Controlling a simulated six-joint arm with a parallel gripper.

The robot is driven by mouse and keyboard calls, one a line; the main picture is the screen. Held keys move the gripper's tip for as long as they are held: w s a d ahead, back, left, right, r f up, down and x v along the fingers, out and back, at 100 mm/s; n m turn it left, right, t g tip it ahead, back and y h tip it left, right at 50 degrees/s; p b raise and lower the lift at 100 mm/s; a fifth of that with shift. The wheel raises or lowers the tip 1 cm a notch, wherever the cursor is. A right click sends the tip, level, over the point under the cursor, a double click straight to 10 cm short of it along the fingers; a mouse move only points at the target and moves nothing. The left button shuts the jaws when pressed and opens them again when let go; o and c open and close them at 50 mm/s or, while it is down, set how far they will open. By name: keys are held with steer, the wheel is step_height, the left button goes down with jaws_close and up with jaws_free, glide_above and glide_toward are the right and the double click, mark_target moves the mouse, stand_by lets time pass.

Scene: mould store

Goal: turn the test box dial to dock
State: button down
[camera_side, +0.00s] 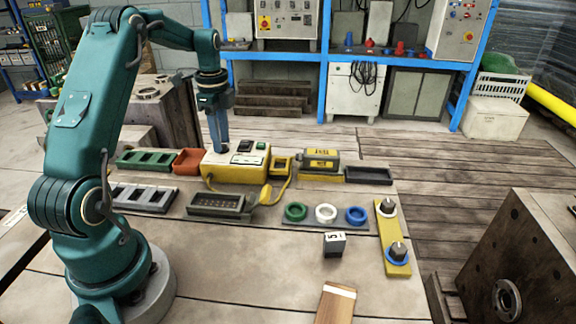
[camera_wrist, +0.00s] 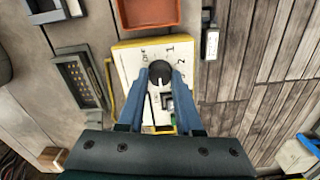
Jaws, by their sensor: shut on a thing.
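The test box (camera_side: 233,175) is a yellow box with a cream top on the table, in front of my arm. Its top also shows in the wrist view (camera_wrist: 130,62), with printed marks including a 1 and a 2. The dial (camera_wrist: 160,72) is a round dark knob on that top. My gripper (camera_wrist: 160,78) points down over the box, its two blue fingers on either side of the dial and shut on it. In the side view my gripper (camera_side: 218,150) hides the dial. I cannot tell clearly which mark the dial points to.
An orange tray (camera_side: 188,161) stands left of the box, and a green slotted tray (camera_side: 146,159) beyond it. A yellow plug (camera_side: 266,195) on a cable lies in front. A yellow and black box (camera_side: 321,162) is to the right.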

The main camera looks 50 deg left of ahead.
steer(key=shift+r+m, duration=0.1)
steer(key=shift+m, duration=0.2)
steer(key=c, duration=0.6)
jaws_free()
steer(key=shift+r, duration=2.55)
